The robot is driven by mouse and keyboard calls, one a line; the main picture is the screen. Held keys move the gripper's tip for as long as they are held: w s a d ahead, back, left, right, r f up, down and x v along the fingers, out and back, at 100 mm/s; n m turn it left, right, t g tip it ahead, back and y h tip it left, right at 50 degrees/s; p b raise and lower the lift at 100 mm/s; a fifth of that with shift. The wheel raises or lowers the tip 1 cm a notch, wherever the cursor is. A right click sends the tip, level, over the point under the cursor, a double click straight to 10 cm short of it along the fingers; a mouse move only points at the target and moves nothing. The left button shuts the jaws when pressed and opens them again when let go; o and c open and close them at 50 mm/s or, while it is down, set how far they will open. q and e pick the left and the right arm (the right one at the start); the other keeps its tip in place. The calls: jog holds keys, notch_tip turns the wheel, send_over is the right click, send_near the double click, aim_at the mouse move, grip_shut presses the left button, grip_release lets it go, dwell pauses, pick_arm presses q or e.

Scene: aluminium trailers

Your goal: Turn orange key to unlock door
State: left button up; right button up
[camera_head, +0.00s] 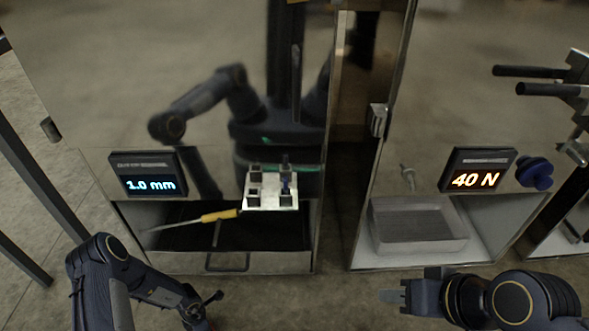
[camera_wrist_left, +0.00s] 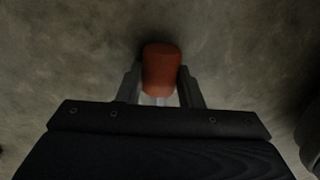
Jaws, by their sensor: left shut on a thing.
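In the left wrist view, a rounded orange-red piece (camera_wrist_left: 161,70), which looks like the orange key's handle, sits between the two fingers of my left gripper (camera_wrist_left: 161,88). The fingers are shut on it. Its far end and any lock are hidden. In the head view my left gripper (camera_head: 207,308) is low at the left, in front of the left trailer, and the held piece cannot be made out there. My right gripper (camera_head: 397,296) is low at the right, in front of the right trailer. Its finger gap is unclear.
The left trailer has a 1.0 mm display (camera_head: 149,185), a yellow-handled tool (camera_head: 219,216) and a small silver fixture (camera_head: 271,201). The right one has a 40 N display (camera_head: 476,180), a blue knob (camera_head: 535,173) and a clear bin (camera_head: 418,245). Black bars (camera_head: 530,72) stick out at right.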

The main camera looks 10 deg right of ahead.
aim_at(228, 321)
pick_arm(q)
jog(key=o, duration=1.3)
jog(key=shift+c, duration=0.2)
jog(key=shift+w+d, duration=0.65)
jog(key=shift+d, duration=0.55)
jog(key=shift+w+d, duration=0.65)
jog(key=shift+d, duration=0.5)
jog(key=shift+w+d, duration=0.65)
jog(key=shift+d, duration=0.55)
